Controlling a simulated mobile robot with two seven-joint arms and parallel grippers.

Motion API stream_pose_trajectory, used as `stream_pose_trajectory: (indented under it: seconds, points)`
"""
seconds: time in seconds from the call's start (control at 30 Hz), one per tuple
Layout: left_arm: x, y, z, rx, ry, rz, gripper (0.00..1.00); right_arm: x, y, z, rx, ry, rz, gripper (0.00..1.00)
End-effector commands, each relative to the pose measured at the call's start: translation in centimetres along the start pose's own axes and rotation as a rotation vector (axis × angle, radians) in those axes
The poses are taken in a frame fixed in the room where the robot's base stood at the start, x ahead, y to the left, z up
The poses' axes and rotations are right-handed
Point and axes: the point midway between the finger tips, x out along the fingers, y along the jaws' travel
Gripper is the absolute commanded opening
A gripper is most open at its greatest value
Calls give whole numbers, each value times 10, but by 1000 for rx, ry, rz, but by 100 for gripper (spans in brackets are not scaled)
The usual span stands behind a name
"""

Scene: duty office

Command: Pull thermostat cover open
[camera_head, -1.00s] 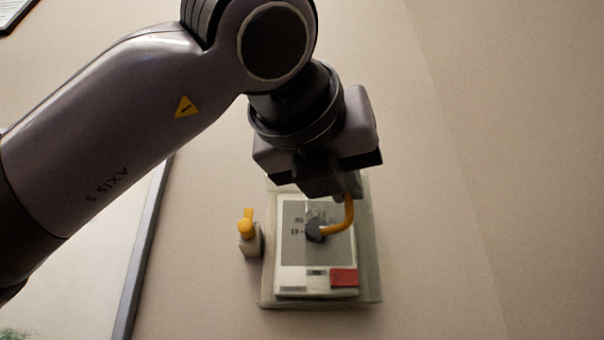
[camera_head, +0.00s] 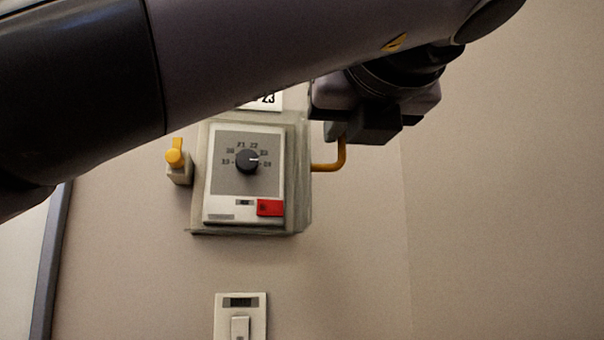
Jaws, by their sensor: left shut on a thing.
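The thermostat (camera_head: 228,180) is a pale wall unit with a black dial (camera_head: 247,161), printed numbers and a red label. Its clear cover (camera_head: 302,180) stands out from the wall at the unit's right side, seen nearly edge-on, and the dial face is uncovered. A yellow bent handle (camera_head: 326,167) sticks out to the right from the cover. My left gripper (camera_head: 346,136) is shut on the upper end of this handle. The fingertips are partly hidden. My right gripper is not in view.
A dark-framed board (camera_head: 48,270) is at lower left. The wall on the right is bare. My left arm crosses the top.

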Motion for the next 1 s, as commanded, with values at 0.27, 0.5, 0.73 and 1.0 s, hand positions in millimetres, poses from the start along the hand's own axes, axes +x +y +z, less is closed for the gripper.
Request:
stream_pose_trajectory:
  seconds: [0.27,0.5,0.73,1.0]
  points:
    - [2,3,2,-2,-5,8,0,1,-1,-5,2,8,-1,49]
    - [1,2,2,-1,-3,6,34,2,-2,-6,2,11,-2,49]
    - [1,1,1,-1,-2,3,34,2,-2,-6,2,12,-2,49]
    - [1,4,0,-2,-2,1,34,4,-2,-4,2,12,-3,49]
